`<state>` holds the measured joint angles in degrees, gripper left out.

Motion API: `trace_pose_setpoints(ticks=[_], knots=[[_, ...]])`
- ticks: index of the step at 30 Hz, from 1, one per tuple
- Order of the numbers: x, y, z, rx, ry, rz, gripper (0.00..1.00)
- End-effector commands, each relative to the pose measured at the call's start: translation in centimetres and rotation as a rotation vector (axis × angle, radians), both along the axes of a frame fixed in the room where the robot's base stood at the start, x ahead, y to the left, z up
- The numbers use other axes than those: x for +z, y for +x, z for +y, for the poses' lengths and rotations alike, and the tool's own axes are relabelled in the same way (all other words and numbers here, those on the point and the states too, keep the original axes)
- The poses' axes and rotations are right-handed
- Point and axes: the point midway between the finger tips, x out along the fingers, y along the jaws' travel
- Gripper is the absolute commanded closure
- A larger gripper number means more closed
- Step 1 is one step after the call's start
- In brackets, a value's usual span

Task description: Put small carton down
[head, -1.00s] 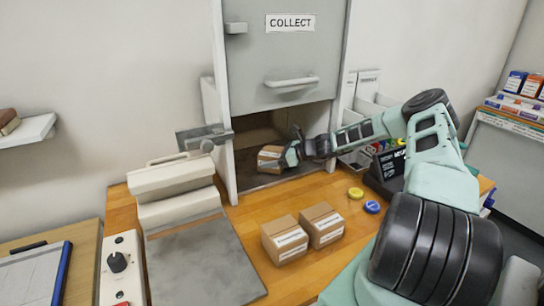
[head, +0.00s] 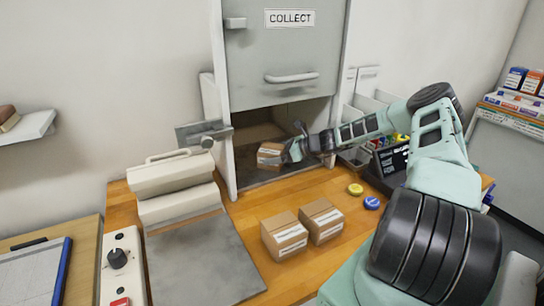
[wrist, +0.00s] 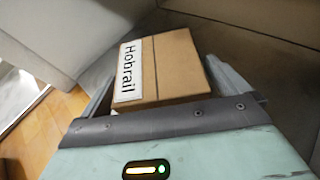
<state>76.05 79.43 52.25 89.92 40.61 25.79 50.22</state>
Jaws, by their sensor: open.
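The small carton (head: 270,154) is brown with a white label and sits in the opening at the bottom of the grey COLLECT hatch (head: 290,60). In the wrist view the carton (wrist: 180,68) shows its label reading "Hobrail" and lies between my gripper's fingers. My gripper (head: 283,152) reaches into the opening from the right, and its jaws are open around the carton. The carton appears to stand on the grey compartment floor (head: 262,178); its underside is hidden.
Two more brown cartons (head: 284,237) (head: 321,221) stand on the wooden counter in front. A yellow lid (head: 355,189) and a blue lid (head: 372,202) lie right of them. A heat-press-like machine (head: 175,185) stands left. The compartment's side walls are close to my gripper.

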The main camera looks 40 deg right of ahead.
Motion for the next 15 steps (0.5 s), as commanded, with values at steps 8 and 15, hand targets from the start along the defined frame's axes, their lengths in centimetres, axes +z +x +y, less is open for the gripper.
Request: trace_pose_setpoints(ticks=[8, 15], knots=[[1.5, -3.6, -2.2, -0.002, -0.003, 0.001, 0.00], [2.1, -4.6, -2.7, -0.001, -0.001, 0.001, 0.00]])
